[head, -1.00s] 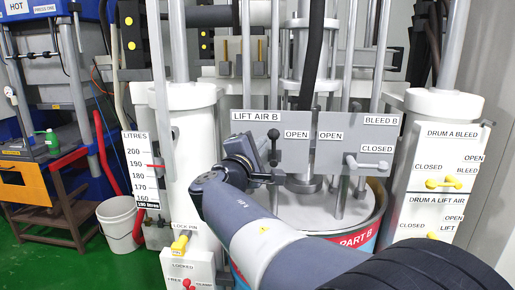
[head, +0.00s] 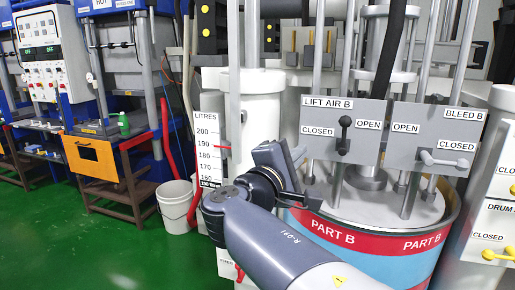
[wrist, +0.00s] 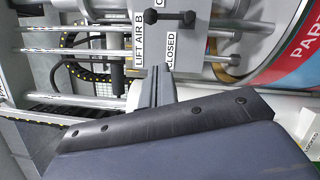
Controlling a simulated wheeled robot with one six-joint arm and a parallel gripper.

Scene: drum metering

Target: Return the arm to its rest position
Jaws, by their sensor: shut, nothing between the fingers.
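My arm (head: 285,240) reaches in from the lower right of the head view, bent at the wrist. My gripper (head: 308,188) is at its end, in front of the Part B drum (head: 385,245), below and left of the black LIFT AIR B lever (head: 344,133). The gripper is shut and empty, apart from the lever. In the wrist view, the closed fingers (wrist: 155,88) stick up beyond a dark housing, and the black lever (wrist: 170,18) shows above them. The lever stands upright between the CLOSED and OPEN labels. The white BLEED B lever (head: 442,160) lies sideways beneath CLOSED.
A litres scale (head: 208,150) with a red pointer near 190 stands left of my wrist. A white bucket (head: 176,205) sits on the green floor (head: 95,245); open floor lies to the left. Blue presses (head: 130,50) stand at the back left. Vertical rods rise above the drum.

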